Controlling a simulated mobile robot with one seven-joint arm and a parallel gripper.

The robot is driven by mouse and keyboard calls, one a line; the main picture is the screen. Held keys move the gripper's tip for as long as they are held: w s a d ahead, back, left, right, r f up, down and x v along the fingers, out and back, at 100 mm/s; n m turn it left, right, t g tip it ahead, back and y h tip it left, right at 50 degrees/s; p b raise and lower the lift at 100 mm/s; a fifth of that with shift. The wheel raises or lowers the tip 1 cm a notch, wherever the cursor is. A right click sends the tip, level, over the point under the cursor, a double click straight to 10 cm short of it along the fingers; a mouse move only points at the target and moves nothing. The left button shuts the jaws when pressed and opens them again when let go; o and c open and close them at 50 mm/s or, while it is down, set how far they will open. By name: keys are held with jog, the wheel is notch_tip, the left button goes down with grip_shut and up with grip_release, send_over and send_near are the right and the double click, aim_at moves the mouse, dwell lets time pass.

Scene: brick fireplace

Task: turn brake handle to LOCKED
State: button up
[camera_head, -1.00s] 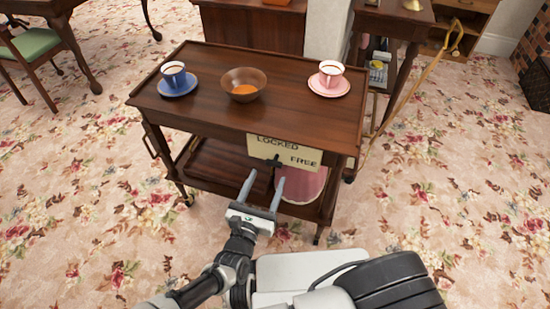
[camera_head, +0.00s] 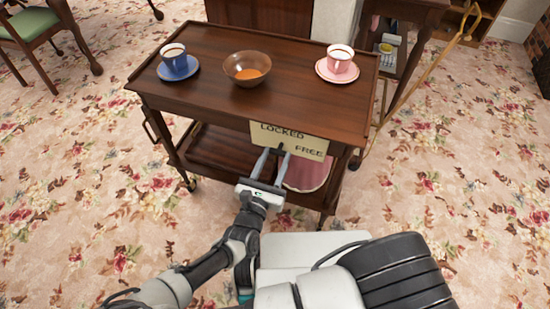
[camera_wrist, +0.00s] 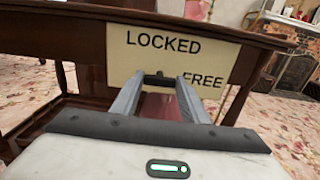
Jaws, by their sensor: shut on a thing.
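The brake handle (camera_wrist: 158,77) is a small dark lever at the lower edge of a cream sign plate (camera_head: 291,139) on the front of a wooden tea trolley (camera_head: 255,107). The plate reads LOCKED at upper left and FREE at lower right. My gripper (camera_head: 270,152) reaches in from the front, below the plate. In the wrist view its two fingers (camera_wrist: 156,84) stand either side of the handle, with a small gap showing between them. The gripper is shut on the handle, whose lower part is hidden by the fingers.
On the trolley top stand a blue cup on a saucer (camera_head: 178,64), a wooden bowl (camera_head: 247,68) with orange contents and a pink cup on a saucer (camera_head: 339,65). A pink round thing (camera_head: 306,174) sits on the lower shelf.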

jog(key=shift+p, duration=0.3)
jog(key=n+p, duration=0.2)
jog(key=n, duration=0.1)
jog(key=shift+r, duration=0.15)
jog(key=n+p, duration=0.2)
jog(key=n, duration=0.2)
jog(key=shift+n, duration=0.3)
jog(key=n, duration=0.4)
jog(key=shift+w+a+f+p, duration=0.1)
jog(key=shift+f+p, duration=0.15)
jog(key=shift+p, duration=0.1)
jog(key=shift+n, duration=2.7)
jog(key=o, duration=1.1)
jog(key=shift+c, duration=0.2)
jog(key=shift+f, duration=0.1)
